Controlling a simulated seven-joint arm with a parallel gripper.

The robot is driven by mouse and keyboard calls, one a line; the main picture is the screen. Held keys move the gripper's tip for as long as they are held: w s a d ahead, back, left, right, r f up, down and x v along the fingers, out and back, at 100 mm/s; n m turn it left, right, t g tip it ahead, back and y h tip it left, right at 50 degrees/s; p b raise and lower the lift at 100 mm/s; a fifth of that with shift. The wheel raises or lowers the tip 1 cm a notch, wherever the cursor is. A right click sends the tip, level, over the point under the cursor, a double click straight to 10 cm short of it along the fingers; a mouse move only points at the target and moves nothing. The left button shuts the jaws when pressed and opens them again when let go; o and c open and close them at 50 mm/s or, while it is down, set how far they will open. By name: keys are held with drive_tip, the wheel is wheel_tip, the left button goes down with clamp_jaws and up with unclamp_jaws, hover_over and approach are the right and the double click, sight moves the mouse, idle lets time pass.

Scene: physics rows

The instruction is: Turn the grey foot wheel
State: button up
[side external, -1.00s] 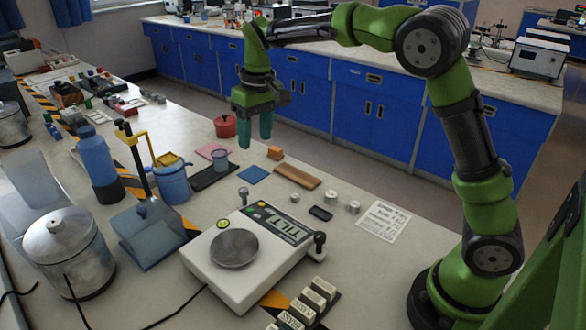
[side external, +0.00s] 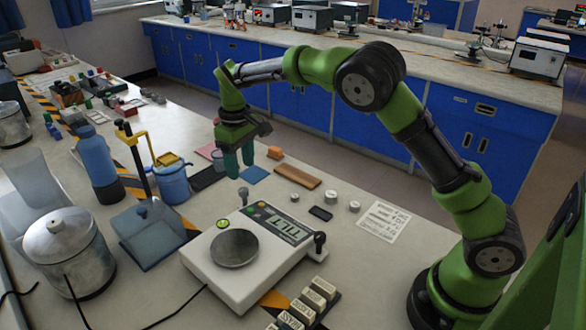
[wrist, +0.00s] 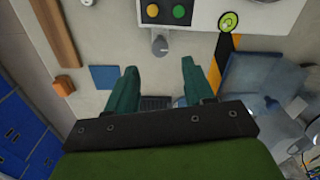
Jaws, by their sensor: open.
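The grey foot wheel (side external: 243,193) stands on a short post at the back left corner of the white scale (side external: 210,262). It also shows in the wrist view (wrist: 160,42), ahead of my fingertips and roughly between their lines. The scale's display (side external: 284,226) reads TILT, and its round pan (side external: 234,248) is empty. My gripper (side external: 240,171) points down with its green fingers apart and empty. In the side view its tips are just above the foot wheel, not visibly touching it. A green bubble level (side external: 223,223) sits on the scale.
A black knob (side external: 320,240) is at the scale's right side. A blue container (side external: 173,183) and a stand with a yellow top (side external: 140,152) are to the left. A blue pad (side external: 254,174), a wooden block (side external: 298,176) and small metal weights (side external: 330,197) lie behind the scale.

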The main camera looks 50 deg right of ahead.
sight(243, 189)
wheel_tip(243, 189, down, 7)
drive_tip(key=shift+r, duration=0.1)
idle(0.3)
clamp_jaws()
drive_tip(key=m, duration=0.6)
drive_tip(key=shift+r, duration=0.1)
drive_tip(key=m, duration=0.5)
drive_tip(key=shift+m, duration=0.3)
idle(0.5)
